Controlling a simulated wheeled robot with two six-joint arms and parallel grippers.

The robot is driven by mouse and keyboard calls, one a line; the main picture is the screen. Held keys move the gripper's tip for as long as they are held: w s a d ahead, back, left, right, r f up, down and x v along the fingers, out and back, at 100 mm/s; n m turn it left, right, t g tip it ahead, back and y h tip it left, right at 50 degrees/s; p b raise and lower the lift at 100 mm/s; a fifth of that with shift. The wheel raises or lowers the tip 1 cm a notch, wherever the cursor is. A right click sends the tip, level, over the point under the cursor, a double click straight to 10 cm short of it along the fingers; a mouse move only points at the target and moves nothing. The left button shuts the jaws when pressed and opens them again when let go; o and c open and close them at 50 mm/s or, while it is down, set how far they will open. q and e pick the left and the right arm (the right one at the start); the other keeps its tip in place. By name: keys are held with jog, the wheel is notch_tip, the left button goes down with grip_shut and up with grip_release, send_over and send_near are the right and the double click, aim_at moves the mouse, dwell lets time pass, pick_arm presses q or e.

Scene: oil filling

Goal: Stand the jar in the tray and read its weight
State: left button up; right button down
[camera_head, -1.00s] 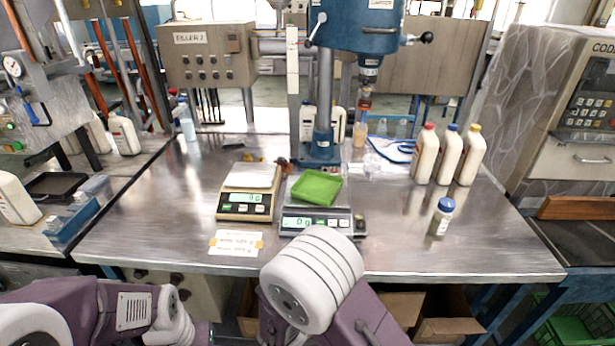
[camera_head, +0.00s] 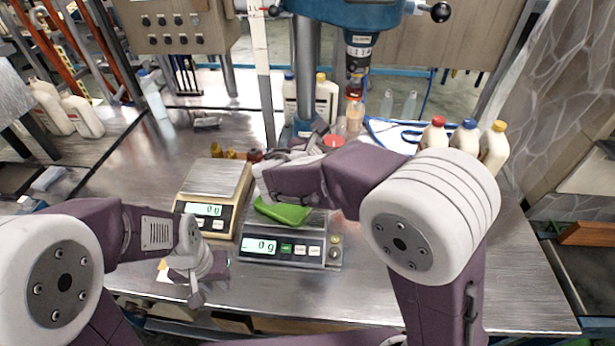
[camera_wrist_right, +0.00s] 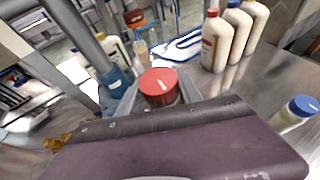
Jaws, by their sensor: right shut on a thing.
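A jar with a red lid (camera_wrist_right: 160,86) stands between the grey fingers of my right gripper (camera_wrist_right: 158,98), which is shut on it; its body is mostly hidden. The red lid also shows in the head view (camera_head: 333,141), at the far side of the bench near the blue column. The green tray (camera_head: 284,212) lies on the front grey scale (camera_head: 282,250), empty where visible and partly covered by my right arm. That scale's display reads 0 g. My left gripper (camera_head: 196,292) hangs low at the bench's front edge, left of the scale; its finger gap is unclear.
A second, tan scale (camera_head: 212,200) reading 0 g stands left of the first. White bottles with red, blue and yellow caps (camera_head: 465,138) stand at the right. A small blue-capped jar (camera_wrist_right: 296,112) is at the wrist view's right. The blue drill-like machine (camera_head: 340,15) rises behind.

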jog(key=shift+a+r, duration=0.15)
jog(key=shift+r, duration=0.05)
pick_arm(q)
jog(key=shift+s+a, duration=0.1)
jog(key=shift+s, duration=0.15)
pick_arm(e)
jog(key=shift+s+a+r, duration=0.15)
jog(key=shift+s, duration=0.05)
pick_arm(q)
jog(key=shift+r, duration=0.2)
pick_arm(e)
jog(key=w+a+f, duration=0.3)
jog(key=a+f, duration=0.8)
pick_arm(q)
jog(key=shift+s, duration=0.1)
pick_arm(e)
jog(key=shift+f, duration=0.1)
jog(key=c, duration=0.8)
grip_release()
